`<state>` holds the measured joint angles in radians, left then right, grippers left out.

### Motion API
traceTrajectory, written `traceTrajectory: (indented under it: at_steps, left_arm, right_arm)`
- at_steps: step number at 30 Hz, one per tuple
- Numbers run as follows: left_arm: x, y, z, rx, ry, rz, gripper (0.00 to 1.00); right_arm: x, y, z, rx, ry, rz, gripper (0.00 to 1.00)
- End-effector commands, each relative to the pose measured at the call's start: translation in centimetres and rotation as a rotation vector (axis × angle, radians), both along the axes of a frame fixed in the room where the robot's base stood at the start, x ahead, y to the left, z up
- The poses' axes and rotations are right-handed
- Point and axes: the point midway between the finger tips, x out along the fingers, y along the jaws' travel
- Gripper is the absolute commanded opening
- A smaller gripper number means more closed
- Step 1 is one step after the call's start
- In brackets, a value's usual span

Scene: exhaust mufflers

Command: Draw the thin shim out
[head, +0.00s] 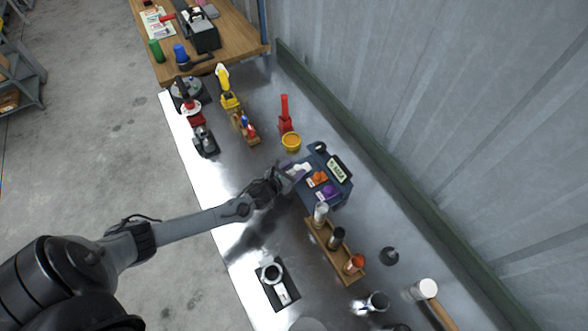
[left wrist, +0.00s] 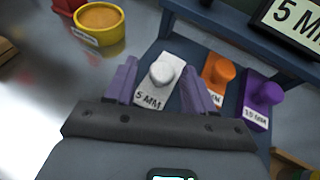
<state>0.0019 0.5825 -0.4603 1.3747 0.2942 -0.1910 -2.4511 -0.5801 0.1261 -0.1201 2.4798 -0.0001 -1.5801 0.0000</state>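The thin shim is the white piece marked 5 MM, with a round white knob, on a blue stand (head: 338,196). In the left wrist view the white shim (left wrist: 160,84) sits between the two purple fingers of my left gripper (left wrist: 164,84). The fingers stand apart on either side, with gaps showing beside the knob. In the head view my left gripper (head: 292,174) reaches the stand's left edge and partly covers the shim. An orange shim (head: 317,179) and a purple shim (head: 329,190) sit beside it. My right gripper is not seen.
A display reading 5 M (left wrist: 292,22) stands behind the shims. A yellow-rimmed cup (head: 291,142) and a red tool (head: 286,115) stand just beyond the stand. A wooden rack (head: 334,252) with several parts lies nearer. Bare metal bench (head: 232,185) shows left of the stand.

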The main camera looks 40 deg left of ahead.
Motion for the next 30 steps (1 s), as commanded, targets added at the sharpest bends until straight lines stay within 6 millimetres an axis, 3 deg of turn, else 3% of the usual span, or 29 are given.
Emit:
traceTrajectory:
  at_steps: [11, 24, 30]
  left_arm:
    - [-1.0, 0.0, 0.4, 0.001, 0.0, -0.002, 0.54]
    - [-7.5, -0.7, 3.1, 0.0, 0.001, -0.002, 0.54]
    - [-9.4, -0.9, 3.9, 0.001, 0.0, -0.001, 0.54]
  right_arm:
    - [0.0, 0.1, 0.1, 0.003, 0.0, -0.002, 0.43]
    - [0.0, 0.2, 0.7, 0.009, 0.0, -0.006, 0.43]
    - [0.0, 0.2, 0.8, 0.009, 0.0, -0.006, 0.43]
